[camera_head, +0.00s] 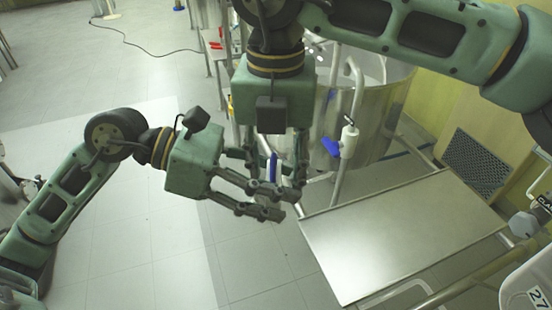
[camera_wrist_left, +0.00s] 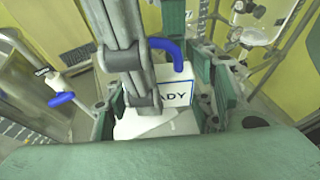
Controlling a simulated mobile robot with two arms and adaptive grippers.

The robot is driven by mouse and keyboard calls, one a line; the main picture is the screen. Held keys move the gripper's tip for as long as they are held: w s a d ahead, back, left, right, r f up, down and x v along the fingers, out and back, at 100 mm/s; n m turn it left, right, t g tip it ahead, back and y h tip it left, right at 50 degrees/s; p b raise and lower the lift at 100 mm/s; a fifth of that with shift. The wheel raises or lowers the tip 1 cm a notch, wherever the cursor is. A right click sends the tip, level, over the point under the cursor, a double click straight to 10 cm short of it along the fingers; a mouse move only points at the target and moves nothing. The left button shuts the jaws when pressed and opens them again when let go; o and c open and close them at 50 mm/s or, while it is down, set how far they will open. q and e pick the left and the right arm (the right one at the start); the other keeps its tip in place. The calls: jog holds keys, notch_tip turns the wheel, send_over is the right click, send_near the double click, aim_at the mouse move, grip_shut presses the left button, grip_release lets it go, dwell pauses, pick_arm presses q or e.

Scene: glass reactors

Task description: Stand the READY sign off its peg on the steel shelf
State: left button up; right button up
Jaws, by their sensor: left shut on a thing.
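The READY sign shows in the left wrist view as a white card (camera_wrist_left: 177,94) with "ADY" readable and a blue hooked handle (camera_wrist_left: 172,48) on top. The rest of its face is hidden behind grey finger links. In the head view only a thin blue part (camera_head: 273,167) shows between my grippers. My left gripper (camera_head: 268,200) is shut on the sign. My right gripper (camera_head: 275,180) comes down from above at the same place, its fingers apart on either side of the blue part. The steel shelf (camera_head: 400,235) is right of both grippers, its visible top bare.
A large steel vessel (camera_head: 365,110) with a white pipe and valve (camera_head: 349,140) stands behind the grippers. A rail (camera_head: 470,275) runs along the shelf's front right, beside a white container (camera_head: 528,285) marked 27. Floor at left is open, with a cable lying at the back.

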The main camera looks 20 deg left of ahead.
grip_shut()
pick_arm(q)
jog(key=o, duration=1.2)
jog(key=shift+a, duration=0.1)
